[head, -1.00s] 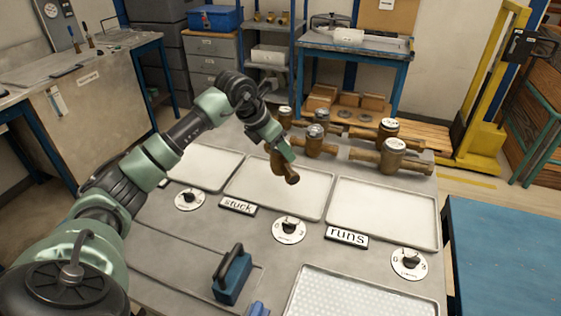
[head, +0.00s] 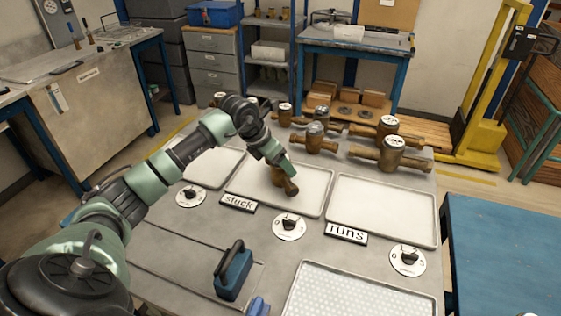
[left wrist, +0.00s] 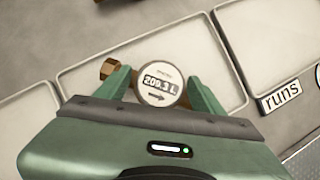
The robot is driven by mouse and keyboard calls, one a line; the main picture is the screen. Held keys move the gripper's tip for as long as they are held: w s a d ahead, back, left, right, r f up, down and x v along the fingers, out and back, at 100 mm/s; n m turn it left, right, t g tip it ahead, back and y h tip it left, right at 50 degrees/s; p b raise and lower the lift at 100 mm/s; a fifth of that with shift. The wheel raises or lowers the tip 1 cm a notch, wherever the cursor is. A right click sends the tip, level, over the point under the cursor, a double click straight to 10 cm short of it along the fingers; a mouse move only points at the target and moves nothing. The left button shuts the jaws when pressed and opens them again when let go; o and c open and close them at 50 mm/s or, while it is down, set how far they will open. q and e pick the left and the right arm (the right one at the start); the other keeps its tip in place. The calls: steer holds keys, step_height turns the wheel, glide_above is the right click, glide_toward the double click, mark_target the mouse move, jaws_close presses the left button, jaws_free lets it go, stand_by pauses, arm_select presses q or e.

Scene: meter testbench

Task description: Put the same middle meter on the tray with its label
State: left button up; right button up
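My left gripper (head: 279,170) is shut on a brass meter (head: 285,184) with a round white face. It holds the meter low over the middle tray (head: 312,190); I cannot tell whether the meter touches the tray. In the left wrist view the meter's face (left wrist: 160,84) reads about 200.3 L with an arrow, between the two fingers (left wrist: 163,92). The "stuck" label (head: 239,204) lies at the middle tray's front left corner. The "runs" label (head: 346,233) lies at the front left of the right tray (head: 385,205). My right gripper is not in view.
Several other brass meters stand at the back of the bench, such as one at the right (head: 392,154). The left tray (head: 212,168) and right tray are empty.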

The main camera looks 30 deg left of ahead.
arm_select(q)
steer(key=shift+r, duration=0.1)
steer(key=shift+r, duration=0.15)
steer(key=b+v, duration=0.2)
steer(key=v, duration=1)
stand_by(0.3)
